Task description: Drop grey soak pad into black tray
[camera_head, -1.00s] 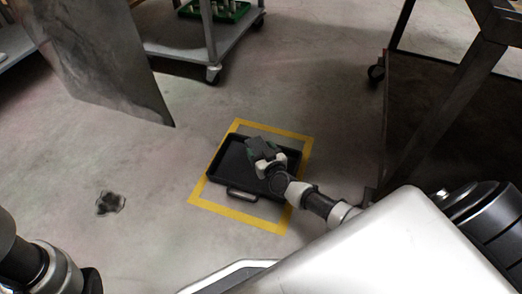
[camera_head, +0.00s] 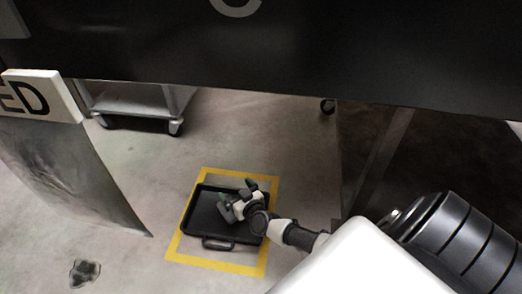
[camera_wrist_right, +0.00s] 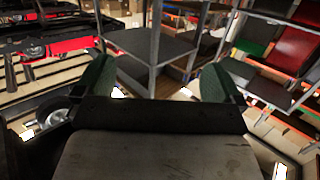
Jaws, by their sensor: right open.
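The black tray (camera_head: 208,222) lies on the floor inside a yellow taped square, its handle towards me. My right gripper (camera_head: 236,192) is over the tray's right part, its two fingers spread. In the right wrist view its green finger pads (camera_wrist_right: 158,76) stand wide apart with nothing between them. I cannot make out the grey soak pad; the gripper and wrist hide part of the tray. A dark irregular patch (camera_head: 84,272) marks the floor at lower left. My left gripper is out of view.
A large dark panel (camera_head: 330,60) crosses the top of the head view. A grey sheet (camera_head: 75,175) with a lettered sign (camera_head: 40,95) stands at left. A wheeled cart (camera_head: 135,105) is behind.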

